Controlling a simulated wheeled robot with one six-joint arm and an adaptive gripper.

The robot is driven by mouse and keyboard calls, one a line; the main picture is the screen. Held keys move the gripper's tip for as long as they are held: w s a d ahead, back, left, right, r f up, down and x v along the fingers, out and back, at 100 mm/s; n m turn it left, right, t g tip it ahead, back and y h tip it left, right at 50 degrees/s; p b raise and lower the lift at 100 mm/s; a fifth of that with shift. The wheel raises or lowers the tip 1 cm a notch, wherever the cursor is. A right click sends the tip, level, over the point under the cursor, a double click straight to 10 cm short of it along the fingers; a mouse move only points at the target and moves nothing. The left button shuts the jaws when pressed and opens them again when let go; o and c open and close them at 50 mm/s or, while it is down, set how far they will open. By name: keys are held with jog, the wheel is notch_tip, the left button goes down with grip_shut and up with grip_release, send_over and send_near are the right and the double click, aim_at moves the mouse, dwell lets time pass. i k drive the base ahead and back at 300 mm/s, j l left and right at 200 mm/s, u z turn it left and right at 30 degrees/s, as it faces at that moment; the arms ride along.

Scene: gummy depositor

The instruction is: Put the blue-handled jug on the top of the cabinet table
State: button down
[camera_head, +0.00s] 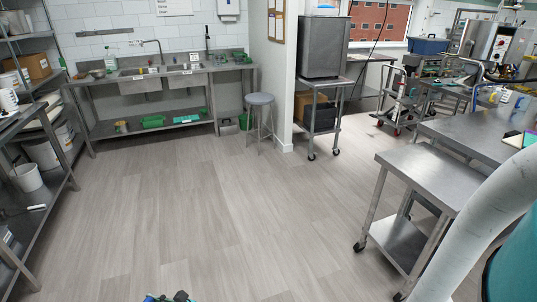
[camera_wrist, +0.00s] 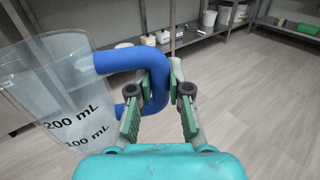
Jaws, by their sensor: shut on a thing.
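The jug (camera_wrist: 50,85) is clear, with black marks reading 200 mL and 100 mL, and has a thick blue handle (camera_wrist: 115,60). In the wrist view it is at the left, tilted in the picture and partly cut off by the left edge. My gripper (camera_wrist: 161,78) is shut on the handle, with a green-padded finger on each side of it. In the head view only a small piece of gripper and blue shows at the bottom edge. I cannot tell for sure which steel table is the cabinet table.
A small wheeled steel table (camera_head: 430,170) stands at the right, beside a longer steel counter (camera_head: 475,130). A steel shelf rack (camera_head: 40,185) is at the left, a sink bench (camera_head: 165,72) at the back, and a stool (camera_head: 260,99) near it. The middle floor is clear.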

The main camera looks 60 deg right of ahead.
aim_at(502, 152)
jog(key=z, duration=1.65)
